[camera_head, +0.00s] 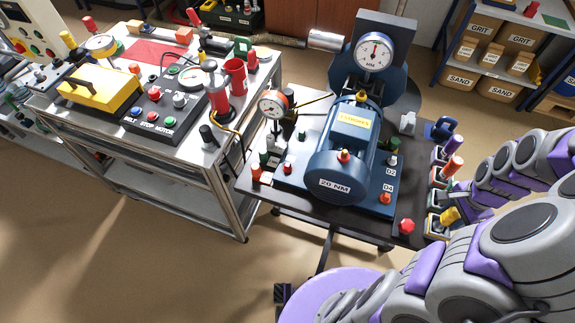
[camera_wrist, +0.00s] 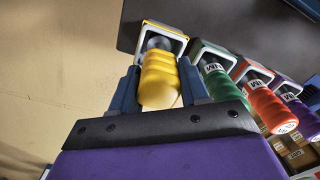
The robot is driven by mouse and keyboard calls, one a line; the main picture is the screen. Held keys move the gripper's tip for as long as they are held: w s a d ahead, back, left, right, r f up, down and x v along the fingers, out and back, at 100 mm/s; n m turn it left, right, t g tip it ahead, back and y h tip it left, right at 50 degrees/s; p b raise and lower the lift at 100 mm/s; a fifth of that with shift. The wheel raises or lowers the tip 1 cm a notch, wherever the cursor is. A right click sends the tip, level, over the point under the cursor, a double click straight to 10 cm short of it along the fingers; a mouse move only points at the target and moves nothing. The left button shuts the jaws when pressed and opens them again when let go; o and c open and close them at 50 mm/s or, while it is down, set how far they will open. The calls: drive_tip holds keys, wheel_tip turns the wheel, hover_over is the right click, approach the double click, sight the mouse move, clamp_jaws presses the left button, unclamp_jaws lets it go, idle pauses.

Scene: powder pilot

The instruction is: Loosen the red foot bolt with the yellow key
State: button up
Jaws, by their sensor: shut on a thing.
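The yellow key (camera_wrist: 158,82) has a ribbed handle and stands in a yellow-edged holder (camera_wrist: 166,30) at the end of a row of keys. My gripper (camera_wrist: 160,75) is shut on this handle, with one blue finger on each side. The yellow key also shows in the head view (camera_head: 449,215), at the right side of the dark table, partly covered by my arm. Reddish bolt heads show at the motor's feet: one at the front right corner (camera_head: 385,197) and one at the left (camera_head: 288,168). I cannot tell which is the task's bolt.
Green (camera_wrist: 222,88), orange-red (camera_wrist: 270,108) and purple keys stand beside the yellow one. The blue motor (camera_head: 345,155) with gauges fills the dark table (camera_head: 300,207). A red hexagonal knob (camera_head: 406,226) sits near its front corner. A metal cart (camera_head: 215,170) stands left.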

drive_tip(key=shift+d+r, duration=0.25)
drive_tip(key=shift+r, duration=0.3)
drive_tip(key=shift+a+r+p, duration=0.15)
drive_tip(key=shift+r+p, duration=0.2)
drive_tip(key=shift+r, duration=0.25)
drive_tip(key=shift+a+r+p, duration=0.15)
drive_tip(key=shift+r+p, duration=0.15)
drive_tip(key=shift+r, duration=0.3)
drive_tip(key=shift+d+r, duration=0.15)
drive_tip(key=shift+r, duration=0.45)
